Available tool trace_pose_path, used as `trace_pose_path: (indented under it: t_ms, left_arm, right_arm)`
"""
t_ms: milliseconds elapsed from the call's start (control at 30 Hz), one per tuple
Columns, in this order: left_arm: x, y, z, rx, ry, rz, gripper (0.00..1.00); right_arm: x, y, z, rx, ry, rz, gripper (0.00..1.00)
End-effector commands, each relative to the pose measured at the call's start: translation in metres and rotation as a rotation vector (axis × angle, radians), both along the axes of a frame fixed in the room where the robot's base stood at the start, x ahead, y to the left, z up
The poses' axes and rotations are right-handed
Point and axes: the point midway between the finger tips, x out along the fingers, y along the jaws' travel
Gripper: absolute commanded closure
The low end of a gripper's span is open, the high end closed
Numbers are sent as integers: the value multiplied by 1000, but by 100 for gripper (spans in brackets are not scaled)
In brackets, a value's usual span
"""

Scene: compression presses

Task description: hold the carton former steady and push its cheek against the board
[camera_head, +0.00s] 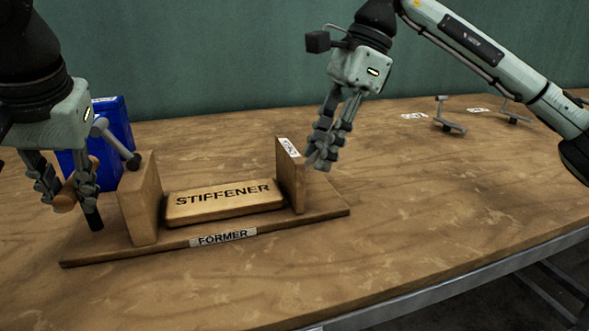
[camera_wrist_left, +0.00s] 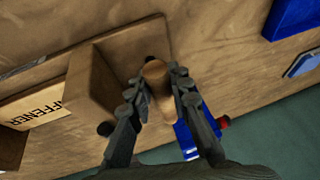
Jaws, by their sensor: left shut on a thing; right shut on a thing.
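The former (camera_head: 222,236) is a wooden base with a left upright (camera_head: 140,205) and a right upright, the cheek (camera_head: 291,180), with a small label on top. The STIFFENER board (camera_head: 225,203) lies between them; a narrow gap seems to show between it and the cheek. My left gripper (camera_head: 67,190) is shut on a round wooden handle (camera_wrist_left: 156,72) at the former's left end. My right gripper (camera_head: 318,163) has its fingers nearly together at the cheek's outer right side. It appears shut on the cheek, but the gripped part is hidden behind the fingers.
A blue bin (camera_head: 112,115) stands behind the former's left end. Two grey clamp-like parts (camera_head: 448,115) with labels lie at the back right. The table's front right is clear.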

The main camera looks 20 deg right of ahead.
Motion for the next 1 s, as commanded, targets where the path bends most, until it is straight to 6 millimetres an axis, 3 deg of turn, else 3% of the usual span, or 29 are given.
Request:
trace_pose_path:
  t_ms: [533,567,700,767,1000]
  left_arm:
    - [0,-2,1,-5,-4,-6,100]
    - [0,-2,1,-5,-4,-6,100]
    - [0,-2,1,-5,-3,-5,100]
    - [0,-2,1,-5,-3,-5,100]
    - [0,-1,1,-3,-3,-3,100]
  right_arm:
    - [-1,19,0,4,-1,6,100]
    - [-1,20,1,4,-1,6,69]
    - [-1,19,0,3,-1,4,52]
    - [0,18,0,3,-1,4,46]
    - [0,18,0,2,0,2,46]
